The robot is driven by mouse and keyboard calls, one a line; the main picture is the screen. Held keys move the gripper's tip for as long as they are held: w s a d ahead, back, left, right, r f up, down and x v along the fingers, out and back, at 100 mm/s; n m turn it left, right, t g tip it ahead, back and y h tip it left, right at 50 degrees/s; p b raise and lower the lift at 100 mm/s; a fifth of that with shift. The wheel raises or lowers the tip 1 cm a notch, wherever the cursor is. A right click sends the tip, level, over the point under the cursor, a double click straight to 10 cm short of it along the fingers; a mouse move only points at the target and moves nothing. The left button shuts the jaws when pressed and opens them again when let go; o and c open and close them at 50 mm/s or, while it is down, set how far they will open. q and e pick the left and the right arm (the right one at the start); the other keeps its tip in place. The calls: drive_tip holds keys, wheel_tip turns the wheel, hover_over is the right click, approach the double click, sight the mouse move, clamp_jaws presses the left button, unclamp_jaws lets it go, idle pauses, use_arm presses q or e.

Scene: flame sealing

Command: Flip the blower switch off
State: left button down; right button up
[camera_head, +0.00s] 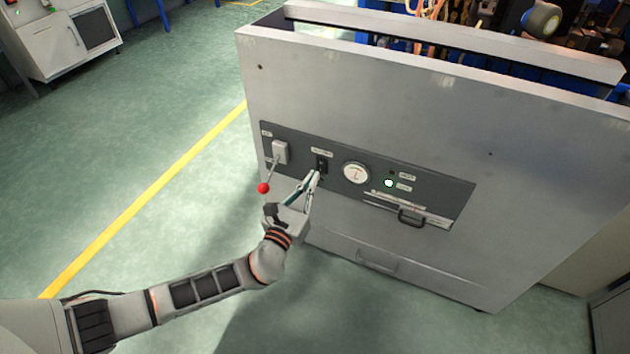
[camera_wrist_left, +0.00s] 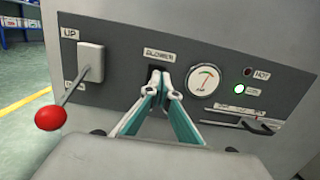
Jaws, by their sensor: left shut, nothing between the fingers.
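The blower switch (camera_head: 321,165) is a small black switch on the dark grey control panel (camera_head: 450,194) of a large grey cabinet. In the left wrist view the label BLOWER (camera_wrist_left: 160,52) sits above the switch (camera_wrist_left: 156,73), whose lower part is hidden behind my fingertips. My left gripper (camera_head: 314,178) is shut and empty, its tips right at the switch; it also shows in the left wrist view (camera_wrist_left: 166,90). I cannot tell whether the tips touch it or which way it is flipped. My right gripper is not in view.
A lever with a red ball knob (camera_head: 263,188) is left of the switch, close to my gripper. A round gauge (camera_head: 355,173), a lit green lamp (camera_head: 388,183) and a black handle (camera_head: 411,216) lie to the right.

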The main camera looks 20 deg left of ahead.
use_arm(q)
drive_tip(key=s+r+p, duration=0.1)
drive_tip(key=s, duration=0.8)
drive_tip(key=shift+s+a+p, duration=0.15)
drive_tip(key=shift+a+p, duration=0.05)
drive_tip(key=shift+p, duration=0.2)
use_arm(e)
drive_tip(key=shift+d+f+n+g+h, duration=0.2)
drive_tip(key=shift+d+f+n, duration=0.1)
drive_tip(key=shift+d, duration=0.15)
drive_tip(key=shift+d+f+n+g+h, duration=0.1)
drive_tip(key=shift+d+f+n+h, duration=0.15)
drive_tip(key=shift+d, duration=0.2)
use_arm(q)
drive_tip(key=shift+r, duration=0.1)
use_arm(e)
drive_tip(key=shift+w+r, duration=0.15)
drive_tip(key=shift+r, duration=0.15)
